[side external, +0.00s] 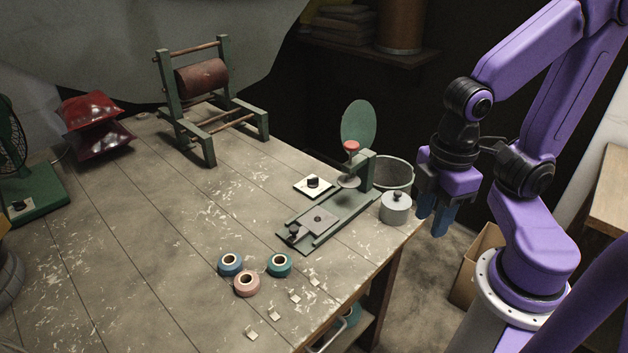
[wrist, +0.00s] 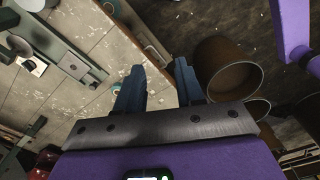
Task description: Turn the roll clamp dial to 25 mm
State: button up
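A black dial knob (side external: 313,181) stands on a small white square plate (side external: 302,187) on the bench; its scale markings are too small to read. Beside it is a green clamp fixture (side external: 322,228) with a sliding plate, a small black knob at its near end, and a red-topped screw over a round pad. My gripper (side external: 437,218) hangs beyond the bench's right edge, to the right of the dial and apart from it. In the wrist view my gripper (wrist: 158,68) has its blue fingers spread with nothing between them. A white plate (wrist: 36,66) with a dark knob shows at the left there.
A lidded grey pot (side external: 395,208) and a bucket (side external: 392,173) stand between my gripper and the fixture. Blue, pink and teal tape rolls (side external: 247,284) and several small pale pieces lie near the front edge. A green winding frame (side external: 208,103) stands at the back. The bench middle is clear.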

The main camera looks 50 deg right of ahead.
jog(key=w+a+r, duration=0.1)
jog(key=w+a, duration=0.1)
jog(key=w, duration=0.5)
jog(key=w+a+r, duration=0.1)
jog(key=w+a, duration=0.1)
jog(key=w, duration=0.4)
jog(key=w+d+f, duration=0.1)
jog(key=w+d, duration=0.1)
jog(key=w, duration=1.1)
send_over(315, 178)
notch_tip(315, 178, down, 8)
jog(key=shift+m, duration=0.3)
notch_tip(315, 178, down, 17)
jog(key=shift+w, duration=0.1)
grip_shut()
